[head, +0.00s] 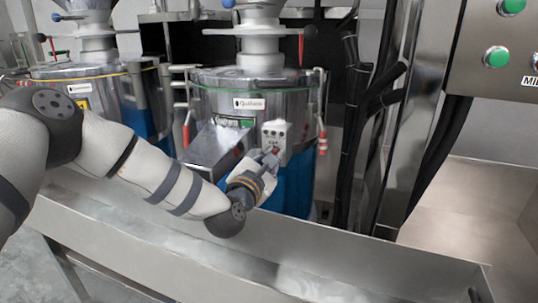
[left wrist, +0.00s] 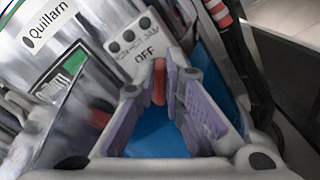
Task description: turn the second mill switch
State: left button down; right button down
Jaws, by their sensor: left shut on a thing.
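The mill (head: 290,100) with the Quillarn label is a round metal drum with a blue lower part, in the middle of the head view. Its light grey switch box (head: 277,131) carries several dark round spots; in the left wrist view the box (left wrist: 140,42) reads OFF. A red switch lever (left wrist: 159,82) shows below that word. My left gripper (head: 270,158) is at the lower part of the box. Its purple-padded fingers (left wrist: 160,75) are shut on the red switch, one on each side. The switch is mostly hidden in the head view. My right gripper is out of view.
A second, similar mill (head: 85,85) stands at the left. A metal chute (head: 218,145) juts out just left of the switch box. Red-and-white handles (head: 322,140) and black hoses (head: 375,100) are at the right. A metal trough edge (head: 300,245) runs in front.

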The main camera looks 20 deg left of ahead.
pick_arm(q)
jog(key=shift+d+f+m+p, duration=0.1)
jog(key=shift+f+m+p, duration=0.2)
jog(key=shift+m, duration=1.5)
jog(key=shift+d+f+m+p, duration=0.15)
jog(key=shift+m+p, duration=0.25)
jog(key=shift+m, duration=1.4)
jog(key=shift+d+f+m+p, duration=0.15)
jog(key=shift+m+p, duration=0.2)
jog(key=shift+m, duration=1.45)
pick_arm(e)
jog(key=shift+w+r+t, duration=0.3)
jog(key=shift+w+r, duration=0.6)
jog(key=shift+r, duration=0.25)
pick_arm(q)
jog(key=shift+a, duration=0.1)
jog(key=c, duration=1.7)
grip_release()
jog(key=shift+s, duration=0.1)
jog(key=s, duration=1.1)
jog(key=shift+s+a, duration=0.2)
jog(key=shift+s, duration=0.2)
